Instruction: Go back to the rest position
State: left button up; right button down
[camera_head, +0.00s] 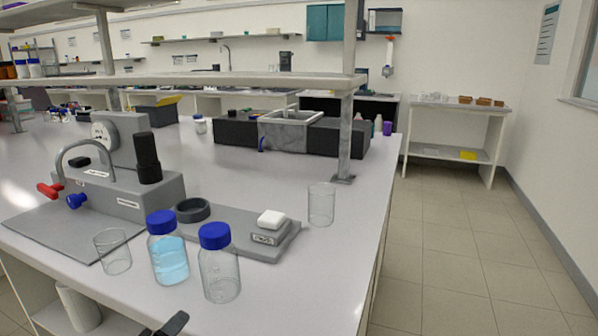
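A dark piece at the bottom edge of the head view looks like the tip of my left gripper (166,328), low in front of the bench. Only a small part shows, so I cannot tell whether it is open or shut. My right gripper is not in view. On the bench stand a blue-capped bottle of light blue liquid (170,262) and a clear blue-capped bottle (220,272), both upright. The membrane rig (125,190), with a round gauge and red and blue handles, stands behind them at left.
An empty beaker (113,255) stands left of the bottles, another beaker (321,206) to the right. A shelf post (346,135) rises from the bench. The floor (460,240) at right is clear.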

pick_arm(q)
jog(key=s+f+n+g, duration=1)
jog(key=s+f+n, duration=0.55)
jog(key=n, duration=0.65)
jog(key=w+d+f+t+h, duration=0.3)
jog(key=w+d+f+t, duration=0.1)
jog(key=w+d+t, duration=0.1)
jog(key=shift+w+d+t, duration=0.25)
jog(key=shift+d+t, duration=0.35)
jog(key=shift+t, duration=0.5)
